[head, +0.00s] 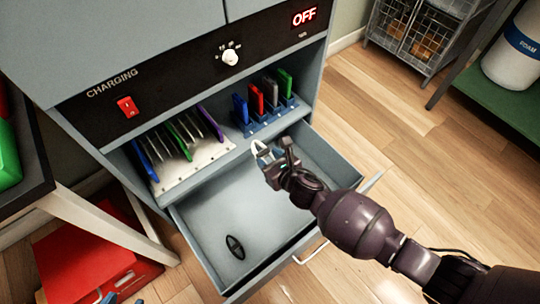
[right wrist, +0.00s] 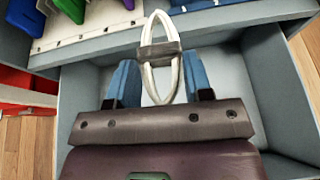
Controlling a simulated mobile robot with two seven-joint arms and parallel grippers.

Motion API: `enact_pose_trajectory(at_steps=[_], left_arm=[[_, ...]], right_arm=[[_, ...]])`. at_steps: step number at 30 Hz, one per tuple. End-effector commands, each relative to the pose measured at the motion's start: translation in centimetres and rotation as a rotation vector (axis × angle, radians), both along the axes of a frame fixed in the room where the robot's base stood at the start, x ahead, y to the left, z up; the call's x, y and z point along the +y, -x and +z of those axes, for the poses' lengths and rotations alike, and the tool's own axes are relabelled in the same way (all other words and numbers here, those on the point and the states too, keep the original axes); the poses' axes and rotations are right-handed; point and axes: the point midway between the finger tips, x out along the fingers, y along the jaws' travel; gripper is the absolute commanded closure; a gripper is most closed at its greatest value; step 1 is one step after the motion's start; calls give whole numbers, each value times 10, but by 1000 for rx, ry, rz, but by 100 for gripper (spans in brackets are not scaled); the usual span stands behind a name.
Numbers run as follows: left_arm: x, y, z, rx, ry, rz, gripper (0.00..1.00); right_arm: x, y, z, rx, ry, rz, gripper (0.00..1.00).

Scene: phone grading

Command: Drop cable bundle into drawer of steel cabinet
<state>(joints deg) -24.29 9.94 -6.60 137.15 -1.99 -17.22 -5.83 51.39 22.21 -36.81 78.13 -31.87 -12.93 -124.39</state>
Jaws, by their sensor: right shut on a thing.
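The steel cabinet (head: 185,75) stands at the upper left in the head view, with its lower drawer (head: 205,265) pulled out. A black oval object lies on the drawer floor (head: 235,246). My right gripper (head: 268,158) is over the far part of the open drawer, shut on a white cable bundle (right wrist: 162,85). The bundle is a looped cable with a dark band around its middle, upright between the blue fingers in the right wrist view. The drawer's grey inside (right wrist: 225,75) shows behind and below it. My left gripper is not in view.
Above the drawer, a shelf holds a white rack (head: 200,172) of upright phones and a blue stand (head: 270,122) with several more. A red box (head: 90,255) lies on the floor at left. A wire crate (head: 415,35) stands at the back right.

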Motion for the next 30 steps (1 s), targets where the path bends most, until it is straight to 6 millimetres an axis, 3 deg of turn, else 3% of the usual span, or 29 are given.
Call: enact_pose_trajectory(at_steps=[1, 9, 25, 26, 30], left_arm=[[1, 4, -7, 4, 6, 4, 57], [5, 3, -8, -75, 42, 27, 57], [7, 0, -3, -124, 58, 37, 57], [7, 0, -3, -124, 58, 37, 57], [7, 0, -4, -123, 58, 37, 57]], right_arm=[[0, 5, -17, 14, -1, 0, 77], [0, 5, -42, 14, -1, -1, 77], [0, 0, -44, 1, 1, 0, 77], [-1, 1, -44, 1, 1, -1, 49], [-1, 1, -44, 2, 1, -1, 28]])
